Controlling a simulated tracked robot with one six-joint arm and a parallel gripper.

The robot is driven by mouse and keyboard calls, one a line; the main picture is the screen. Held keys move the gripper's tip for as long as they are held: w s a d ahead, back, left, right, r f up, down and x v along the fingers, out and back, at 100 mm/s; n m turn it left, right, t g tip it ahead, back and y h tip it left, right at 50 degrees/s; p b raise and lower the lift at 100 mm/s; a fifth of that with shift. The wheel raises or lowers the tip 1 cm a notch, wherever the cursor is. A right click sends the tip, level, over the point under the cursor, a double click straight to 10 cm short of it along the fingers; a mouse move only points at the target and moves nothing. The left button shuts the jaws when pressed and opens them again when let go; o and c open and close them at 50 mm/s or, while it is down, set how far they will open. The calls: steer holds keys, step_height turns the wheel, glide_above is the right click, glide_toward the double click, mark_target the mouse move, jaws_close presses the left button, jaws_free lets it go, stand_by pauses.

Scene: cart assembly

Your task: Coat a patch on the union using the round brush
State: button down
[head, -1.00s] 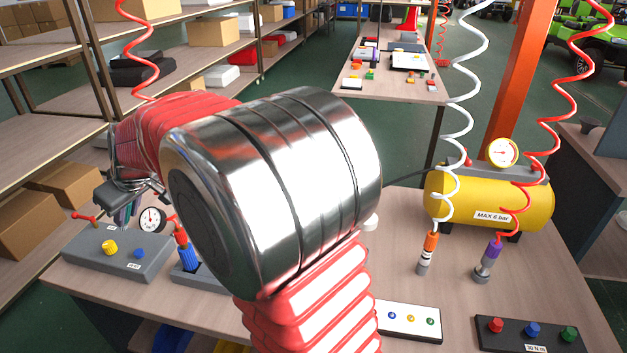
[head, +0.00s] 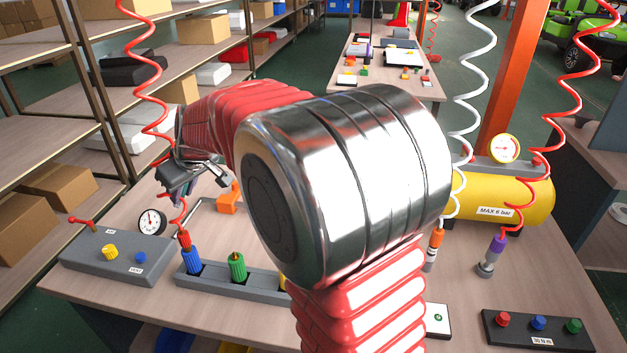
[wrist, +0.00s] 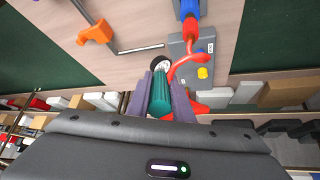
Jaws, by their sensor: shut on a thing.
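My gripper (wrist: 162,88) is shut on a teal-green cylinder (wrist: 160,102), which sits between its two purple fingers in the wrist view. This looks like the handle of the round brush, but no bristles can be made out. In the head view my gripper (head: 184,196) hangs over the left part of the bench, above the white-faced gauge (head: 151,221). The gauge also shows just past the fingers in the wrist view (wrist: 160,63). I cannot pick out the union for certain in either view.
A tool rack (head: 213,279) holds blue and green handles. A grey box (head: 100,258) with a yellow knob stands left of it. Red coiled hose (head: 157,125) hangs near my gripper. A yellow tank (head: 495,203) stands right.

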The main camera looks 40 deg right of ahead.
steer(key=s+d+f+m+h, duration=0.1)
steer(key=s+d+f+m, duration=0.1)
steer(key=d, duration=0.9)
steer(key=s+d+f+m+h, duration=0.1)
steer(key=s+d+f+m, duration=0.1)
steer(key=d, duration=0.9)
steer(key=s+d+f+m+h, duration=0.1)
steer(key=s+d+f+m, duration=0.1)
steer(key=d, duration=0.9)
steer(key=shift+s+d+f+m+h, duration=0.2)
steer(key=shift+s+f+m+h, duration=0.25)
steer(key=shift+s, duration=0.65)
steer(key=shift+f, duration=0.15)
